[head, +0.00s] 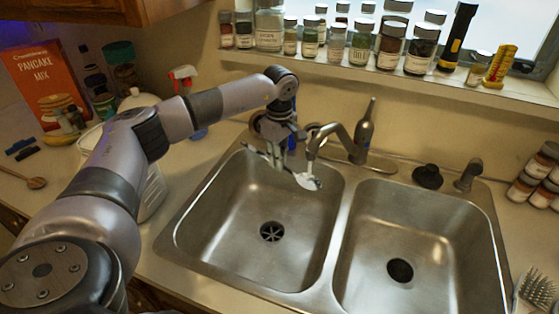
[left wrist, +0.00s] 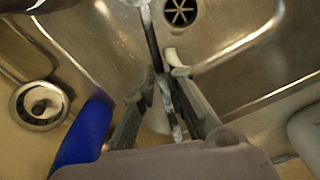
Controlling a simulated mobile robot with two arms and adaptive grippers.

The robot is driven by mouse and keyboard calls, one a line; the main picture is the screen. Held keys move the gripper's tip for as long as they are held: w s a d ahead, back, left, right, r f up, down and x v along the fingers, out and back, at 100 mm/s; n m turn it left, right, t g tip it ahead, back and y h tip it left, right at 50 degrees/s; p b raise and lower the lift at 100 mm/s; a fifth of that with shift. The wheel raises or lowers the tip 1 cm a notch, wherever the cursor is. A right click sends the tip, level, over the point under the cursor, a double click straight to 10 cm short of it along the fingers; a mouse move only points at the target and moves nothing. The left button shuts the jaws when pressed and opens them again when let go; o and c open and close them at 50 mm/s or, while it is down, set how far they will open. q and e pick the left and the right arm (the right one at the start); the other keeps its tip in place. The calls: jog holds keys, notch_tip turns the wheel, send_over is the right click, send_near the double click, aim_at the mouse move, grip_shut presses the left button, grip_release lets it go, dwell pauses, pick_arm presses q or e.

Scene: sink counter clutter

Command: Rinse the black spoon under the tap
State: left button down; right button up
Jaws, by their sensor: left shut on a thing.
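My left gripper (head: 283,152) is shut on the black spoon, over the back of the left sink basin (head: 225,235). The spoon (left wrist: 151,42) shows in the left wrist view as a thin dark handle between the two fingers (left wrist: 165,90), pointing toward the drain. In the head view its far end lies under the spout of the metal tap (head: 335,130). A white patch (head: 307,181) there looks like running water hitting the spoon's end. The spoon's bowl is hard to make out. My right gripper is not in view.
The right basin (head: 440,230) is empty. A blue-bodied spray bottle (head: 184,78) stands behind my left arm. Spice jars (head: 390,45) line the sill. A brush (head: 535,290) lies at the right front.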

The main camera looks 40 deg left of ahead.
pick_arm(q)
jog(key=shift+d, duration=0.15)
jog(key=shift+w+d, duration=0.2)
jog(key=shift+d, duration=0.25)
jog(key=shift+a, duration=0.1)
jog(key=shift+s+a, duration=0.2)
jog(key=shift+a, duration=0.3)
jog(key=s+d+p, duration=0.1)
jog(key=s, duration=0.5)
jog(key=shift+s+d, duration=0.25)
jog(key=shift+d, duration=0.15)
